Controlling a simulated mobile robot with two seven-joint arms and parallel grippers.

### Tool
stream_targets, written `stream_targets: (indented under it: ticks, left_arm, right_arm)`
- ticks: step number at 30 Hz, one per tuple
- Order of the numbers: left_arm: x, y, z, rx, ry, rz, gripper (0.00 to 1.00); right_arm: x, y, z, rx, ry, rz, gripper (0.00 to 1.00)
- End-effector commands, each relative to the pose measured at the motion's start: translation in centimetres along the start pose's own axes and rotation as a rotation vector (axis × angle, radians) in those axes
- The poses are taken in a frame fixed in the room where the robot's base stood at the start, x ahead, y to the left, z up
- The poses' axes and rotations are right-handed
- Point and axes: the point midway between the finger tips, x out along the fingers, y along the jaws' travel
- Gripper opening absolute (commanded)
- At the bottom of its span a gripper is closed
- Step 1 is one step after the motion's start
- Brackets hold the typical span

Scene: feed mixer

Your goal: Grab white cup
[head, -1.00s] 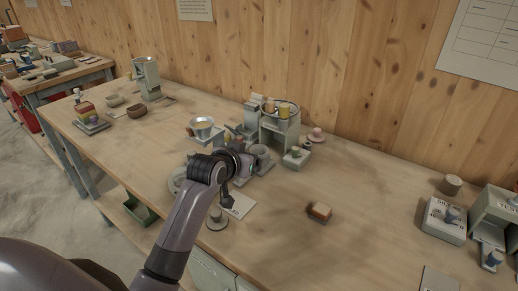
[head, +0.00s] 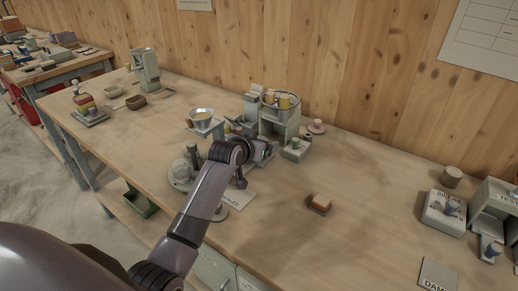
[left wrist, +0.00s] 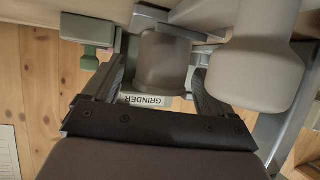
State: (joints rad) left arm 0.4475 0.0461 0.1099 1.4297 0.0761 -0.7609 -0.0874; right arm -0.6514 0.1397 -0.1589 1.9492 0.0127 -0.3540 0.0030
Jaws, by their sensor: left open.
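In the left wrist view a plain grey-white cup (left wrist: 165,62), shaded, stands between the fingers of my left gripper (left wrist: 158,75). The fingers are open on either side of it; whether either touches it I cannot tell. In the head view my left gripper (head: 262,152) is at the front of the grey machine (head: 280,120) on the bench, and my arm hides the cup there. My right gripper is in neither view.
A label reading GRINDER (left wrist: 143,100) and a large pale rounded part (left wrist: 262,62) are close to the fingers. The bench's right middle is mostly clear.

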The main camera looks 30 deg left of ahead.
Motion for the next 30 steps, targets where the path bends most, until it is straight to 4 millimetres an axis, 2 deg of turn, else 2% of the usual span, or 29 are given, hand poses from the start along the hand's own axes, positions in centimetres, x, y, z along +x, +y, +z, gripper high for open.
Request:
stream_targets:
  ticks: [9,14,15,25,30]
  left_arm:
    - [0.3,0.0,0.0,0.000,0.000,0.000,0.86]
    - [0.3,0.0,0.0,0.000,0.000,0.000,0.34]
    - [0.3,0.0,0.0,0.000,0.000,0.000,0.29]
    - [0.2,0.0,-0.2,0.000,0.001,0.000,0.29]
    - [-0.4,0.0,-1.5,0.001,0.003,0.000,0.29]
  right_arm:
    - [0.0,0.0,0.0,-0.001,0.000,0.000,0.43]
    - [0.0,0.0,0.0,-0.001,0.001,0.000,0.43]
    - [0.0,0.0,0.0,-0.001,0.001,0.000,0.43]
    - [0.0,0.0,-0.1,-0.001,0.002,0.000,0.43]
    - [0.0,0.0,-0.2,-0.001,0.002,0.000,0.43]
